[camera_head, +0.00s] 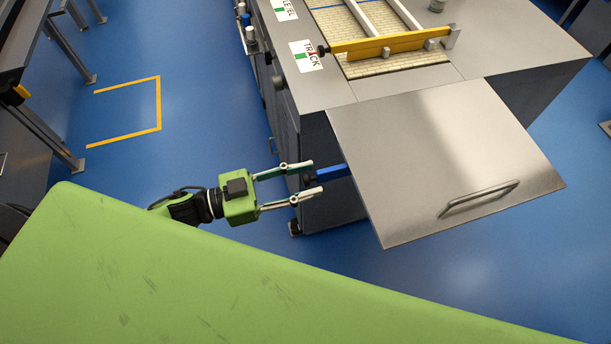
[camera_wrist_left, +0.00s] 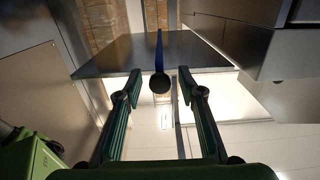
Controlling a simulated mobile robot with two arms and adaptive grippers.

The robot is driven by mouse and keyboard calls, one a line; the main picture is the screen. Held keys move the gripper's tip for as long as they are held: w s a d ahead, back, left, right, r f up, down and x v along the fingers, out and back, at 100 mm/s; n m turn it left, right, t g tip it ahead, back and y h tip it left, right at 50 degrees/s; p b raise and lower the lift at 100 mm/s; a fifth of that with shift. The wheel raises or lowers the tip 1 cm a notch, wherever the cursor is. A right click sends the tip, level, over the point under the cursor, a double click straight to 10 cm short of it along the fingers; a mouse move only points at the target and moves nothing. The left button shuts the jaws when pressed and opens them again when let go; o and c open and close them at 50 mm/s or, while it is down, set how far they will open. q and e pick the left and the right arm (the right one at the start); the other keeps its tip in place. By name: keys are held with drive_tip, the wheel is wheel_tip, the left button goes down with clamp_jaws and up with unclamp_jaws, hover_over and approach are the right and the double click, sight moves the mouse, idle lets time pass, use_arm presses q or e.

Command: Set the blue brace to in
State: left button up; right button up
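The blue brace (camera_head: 338,171) sticks out to the left from under the steel flap in the head view, and the rest of it is hidden by the flap. In the left wrist view the brace (camera_wrist_left: 159,55) is seen nearly end-on with a round dark knob (camera_wrist_left: 160,83) at its near end. My left gripper (camera_head: 311,179) is open, with one finger on each side of the knob end. In the wrist view the fingers (camera_wrist_left: 160,78) stand apart with gaps beside the knob. My right gripper is not in view.
The steel flap (camera_head: 440,140) with a bar handle (camera_head: 480,199) stands out from the grey bench (camera_head: 330,110). A yellow bar (camera_head: 390,43) with a dark knob lies across the slatted bed (camera_head: 380,68).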

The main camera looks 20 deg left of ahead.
use_arm(q)
drive_tip(key=shift+w+d, duration=0.1)
drive_tip(key=shift+d, duration=0.1)
clamp_jaws()
drive_tip(key=w+a+b, duration=0.3)
drive_tip(key=w+a, duration=0.4)
drive_tip(key=w, duration=0.3)
drive_tip(key=shift+w+r, duration=0.15)
drive_tip(key=shift+w, duration=0.05)
drive_tip(key=shift+a, duration=0.15)
unclamp_jaws()
drive_tip(key=shift+w, duration=0.1)
